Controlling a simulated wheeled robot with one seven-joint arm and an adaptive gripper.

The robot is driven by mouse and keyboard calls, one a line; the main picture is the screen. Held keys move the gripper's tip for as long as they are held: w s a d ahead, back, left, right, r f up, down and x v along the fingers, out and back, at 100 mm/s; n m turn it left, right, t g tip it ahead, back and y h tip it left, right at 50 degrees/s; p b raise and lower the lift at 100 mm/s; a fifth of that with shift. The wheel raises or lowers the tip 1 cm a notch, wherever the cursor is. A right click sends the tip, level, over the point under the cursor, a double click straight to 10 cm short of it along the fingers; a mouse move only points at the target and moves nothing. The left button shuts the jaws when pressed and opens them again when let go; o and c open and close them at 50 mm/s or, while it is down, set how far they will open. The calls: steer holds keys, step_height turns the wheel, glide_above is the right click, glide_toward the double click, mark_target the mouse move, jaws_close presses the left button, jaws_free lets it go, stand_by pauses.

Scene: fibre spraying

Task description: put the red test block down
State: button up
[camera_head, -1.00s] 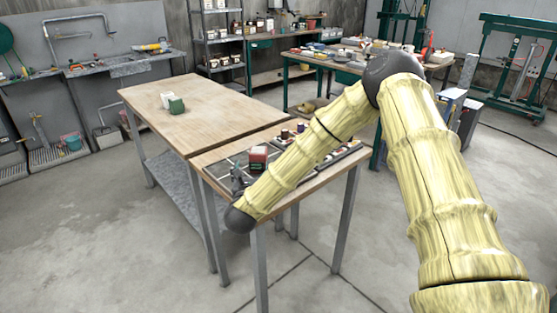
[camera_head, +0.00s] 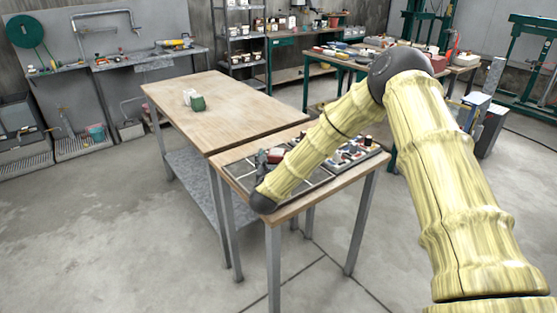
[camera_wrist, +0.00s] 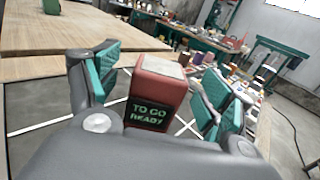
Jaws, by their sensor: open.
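The red test block (camera_wrist: 158,88) stands upright between my gripper's fingers in the wrist view, with a dark label reading "TO GO READY" on its near face. My gripper (camera_wrist: 163,84) is open, its teal-padded fingers on either side with gaps to the block. Below is a dark board with white lines (camera_wrist: 28,129); the block's foot is hidden by my gripper body. In the head view the red block (camera_head: 278,154) shows partly behind my gripper (camera_head: 263,161) and arm, over the left part of the board on the small table (camera_head: 240,194).
A larger wooden table (camera_head: 225,108) adjoins behind, mostly bare, with a green block (camera_head: 198,103) and a white block (camera_head: 187,96). A tray with several small items (camera_head: 352,152) lies right of the board. Benches and green frames stand farther back.

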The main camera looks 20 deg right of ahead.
mark_target(277, 152)
steer(key=shift+p+x, duration=0.6)
steer(key=shift+x, duration=1.3)
steer(key=shift+r, duration=0.1)
steer(key=c, duration=1.6)
steer(key=shift+d+r, duration=0.1)
steer(key=shift+c, duration=0.2)
